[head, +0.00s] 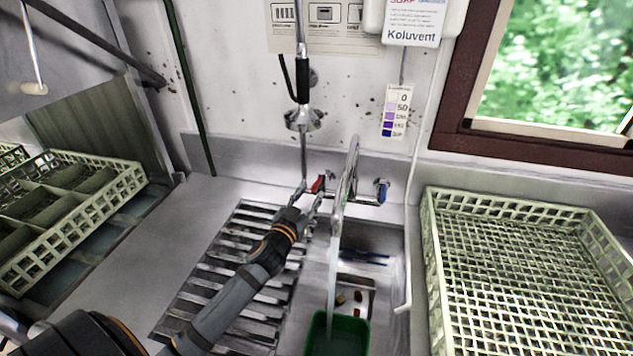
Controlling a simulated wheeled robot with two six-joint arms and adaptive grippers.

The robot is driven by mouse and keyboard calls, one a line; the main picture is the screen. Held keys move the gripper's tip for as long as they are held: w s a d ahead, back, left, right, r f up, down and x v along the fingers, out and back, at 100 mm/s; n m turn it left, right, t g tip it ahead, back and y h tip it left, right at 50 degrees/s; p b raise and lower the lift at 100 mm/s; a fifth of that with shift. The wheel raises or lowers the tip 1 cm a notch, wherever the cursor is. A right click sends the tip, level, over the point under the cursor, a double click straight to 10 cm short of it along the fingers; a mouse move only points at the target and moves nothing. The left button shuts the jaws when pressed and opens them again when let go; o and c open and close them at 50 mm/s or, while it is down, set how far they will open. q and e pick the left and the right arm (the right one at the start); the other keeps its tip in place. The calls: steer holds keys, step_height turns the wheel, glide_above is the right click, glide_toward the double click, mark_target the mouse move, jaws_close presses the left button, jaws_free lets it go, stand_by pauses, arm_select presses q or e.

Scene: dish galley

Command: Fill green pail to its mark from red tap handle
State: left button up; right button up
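The red tap handle (318,184) is on the left side of the tap at the back of the sink. My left gripper (311,191) is at this handle, its two fingers apart, with the handle at the fingertips; I cannot tell whether they touch it. The tall curved metal spout (350,165) points down into the sink. A pale, thin stream (332,275) runs from it down to the green pail (364,335). The pail stands in the sink at the bottom edge, partly cut off. Its mark and water level cannot be made out. My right gripper is not in view.
A blue tap handle (382,190) is right of the spout. A hanging spray hose (303,90) is behind my gripper. A ribbed drainer (225,290) lies under my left arm. Crates stand at right (520,215) and left (100,225). Brown bits lie in the sink.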

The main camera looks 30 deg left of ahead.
mark_target(315, 185)
arm_select(q)
steer(key=w, duration=0.1)
steer(key=w+p, duration=0.1)
steer(key=w, duration=0.2)
steer(key=shift+a+r, duration=0.1)
steer(key=shift+a, duration=0.2)
steer(key=shift+w, duration=0.25)
steer(key=shift+c, duration=0.9)
steer(key=c, duration=0.5)
jaws_close()
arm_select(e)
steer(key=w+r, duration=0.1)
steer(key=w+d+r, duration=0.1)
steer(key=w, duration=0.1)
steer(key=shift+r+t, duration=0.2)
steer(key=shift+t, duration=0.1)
